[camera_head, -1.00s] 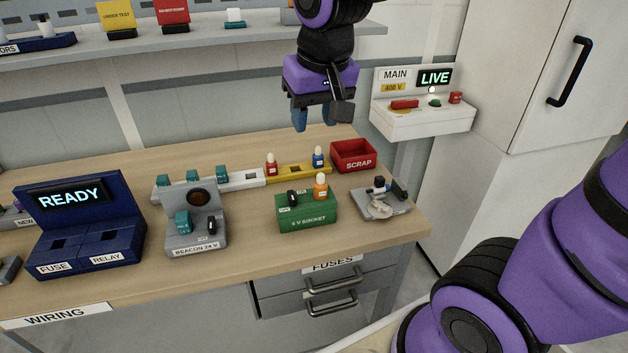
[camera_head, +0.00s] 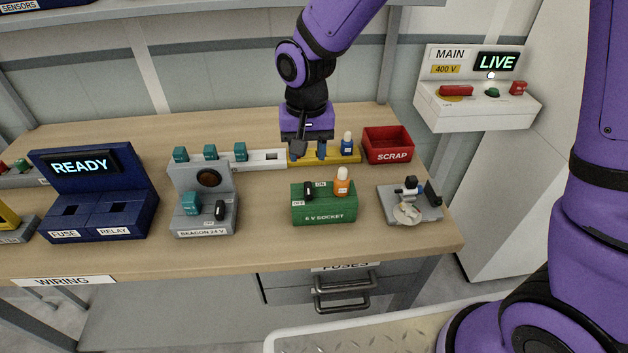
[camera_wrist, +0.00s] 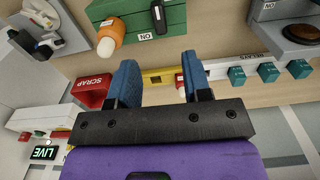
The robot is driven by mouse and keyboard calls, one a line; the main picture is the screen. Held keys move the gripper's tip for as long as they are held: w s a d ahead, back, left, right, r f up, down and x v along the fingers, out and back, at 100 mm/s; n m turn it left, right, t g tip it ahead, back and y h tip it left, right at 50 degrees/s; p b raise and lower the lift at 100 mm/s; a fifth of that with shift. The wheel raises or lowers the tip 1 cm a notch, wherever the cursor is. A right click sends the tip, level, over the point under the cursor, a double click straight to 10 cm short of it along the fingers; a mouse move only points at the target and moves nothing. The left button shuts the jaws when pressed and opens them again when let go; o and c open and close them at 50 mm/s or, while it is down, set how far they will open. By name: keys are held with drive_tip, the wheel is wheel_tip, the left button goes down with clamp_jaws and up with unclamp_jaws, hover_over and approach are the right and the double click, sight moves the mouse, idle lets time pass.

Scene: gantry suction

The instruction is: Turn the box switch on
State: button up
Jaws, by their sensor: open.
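The green box labelled 6 V SOCKET (camera_head: 325,213) stands on the bench. Its black switch lever (camera_head: 308,190) sits on top between an OFF label at the front left and an ON label at the back. An orange lamp (camera_head: 342,182) stands upright at the box's right. In the wrist view the green box (camera_wrist: 176,20) is at the top, with the lever (camera_wrist: 158,17) and ON label showing. My gripper (camera_head: 310,150) is open, pointing down behind the box, in front of the yellow strip. Its blue fingers (camera_wrist: 158,80) also show in the wrist view, apart from the lever.
A yellow strip (camera_head: 337,155) with a blue lamp (camera_head: 347,143) lies behind the box. The red SCRAP bin (camera_head: 387,144) is right of it. The grey BEACON 24 V box (camera_head: 203,222) stands left, a grey fixture (camera_head: 411,206) right. Bench in front is clear.

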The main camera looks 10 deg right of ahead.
sight(308, 186)
wheel_tip(308, 186, down, 10)
drive_tip(key=shift+r, duration=0.15)
idle(0.4)
clamp_jaws()
